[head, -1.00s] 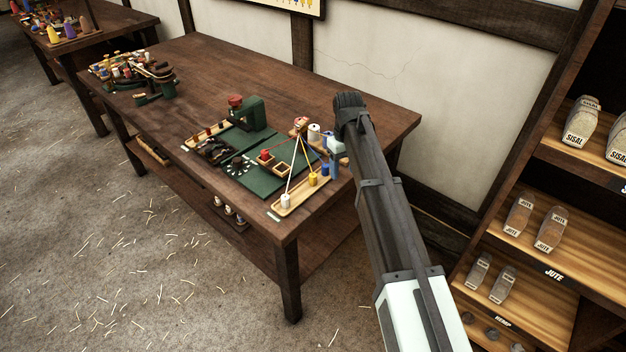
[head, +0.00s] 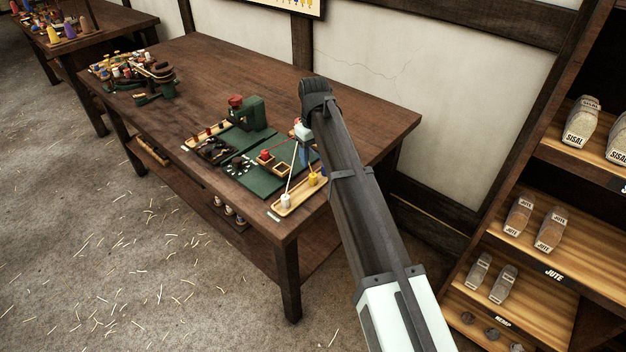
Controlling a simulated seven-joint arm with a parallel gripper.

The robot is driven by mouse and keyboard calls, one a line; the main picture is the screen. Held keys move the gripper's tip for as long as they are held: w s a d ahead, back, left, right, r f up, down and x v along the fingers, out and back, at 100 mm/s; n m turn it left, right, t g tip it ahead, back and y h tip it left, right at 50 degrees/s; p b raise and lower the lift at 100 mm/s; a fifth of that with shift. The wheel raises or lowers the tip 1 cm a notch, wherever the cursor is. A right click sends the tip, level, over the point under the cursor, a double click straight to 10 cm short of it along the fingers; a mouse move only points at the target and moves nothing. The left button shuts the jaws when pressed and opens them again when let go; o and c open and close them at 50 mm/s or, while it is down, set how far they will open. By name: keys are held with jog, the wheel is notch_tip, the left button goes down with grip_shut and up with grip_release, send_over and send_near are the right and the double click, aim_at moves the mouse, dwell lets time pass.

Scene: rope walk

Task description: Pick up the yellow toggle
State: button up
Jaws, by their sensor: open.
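I cannot single out a yellow toggle for certain. A small yellow piece (head: 314,179), like a spool, stands on the light wooden tray (head: 290,204) at the near right of the bench. A white piece (head: 285,200) stands on the same tray, with a pale thread rising from it. My gripper (head: 304,158) points down over the right part of the green mat (head: 262,184), behind and left of the yellow piece and apart from it. Its jaws are open; the gap between them is too small to make out. My arm hides the bench to the right.
A small wooden box (head: 283,168) and a red piece (head: 265,155) lie close to my gripper. A green press-like device (head: 246,114) stands behind. Dark pieces (head: 215,151) and white bits lie left. The middle of the bench (head: 200,85) is clear.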

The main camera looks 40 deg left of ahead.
aim_at(313, 175)
jog(key=shift+s+d+f, duration=0.1)
jog(key=shift+s+f, duration=0.05)
jog(key=shift+f, duration=1.6)
jog(key=shift+s+f, duration=0.1)
jog(key=shift+f, duration=1.6)
jog(key=shift+c, duration=0.5)
grip_shut()
